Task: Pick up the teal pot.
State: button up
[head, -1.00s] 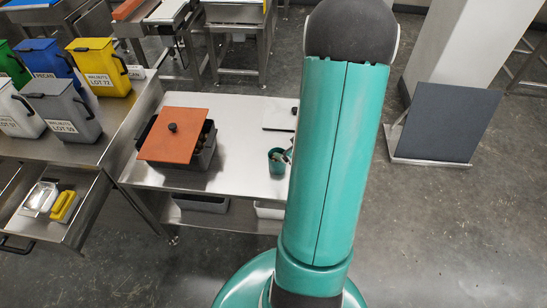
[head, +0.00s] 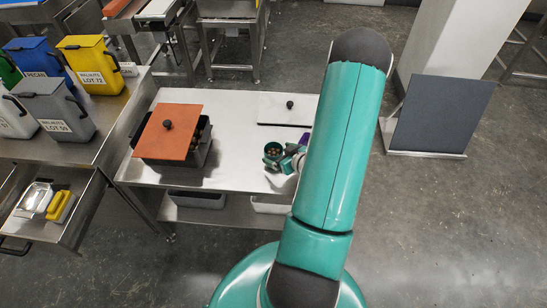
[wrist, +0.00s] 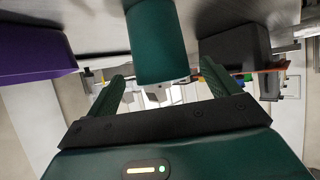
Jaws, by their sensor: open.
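The teal pot (head: 272,151) stands on the steel table, with small brown things inside it. My gripper (head: 286,161) is at its right side in the head view, partly behind my arm. In the wrist view the picture is upside down, with the tabletop above. There the teal pot (wrist: 160,38) lies between and just beyond the two spread fingers of my gripper (wrist: 165,76). The jaws are open, and whether either finger touches the pot cannot be told.
A dark tray (head: 203,155) with a tilted orange lid (head: 170,137) stands left of the pot. A purple object (wrist: 35,50) is near my gripper. The tabletop (head: 230,125) is clear between tray and pot.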

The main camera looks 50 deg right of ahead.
aim_at(269, 148)
jog(key=x, duration=0.5)
jog(key=shift+w+r, duration=0.1)
jog(key=shift+r, duration=0.05)
jog(key=c, duration=1.1)
jog(key=shift+c, duration=0.2)
jog(key=shift+r, duration=0.1)
jog(key=shift+r, duration=0.15)
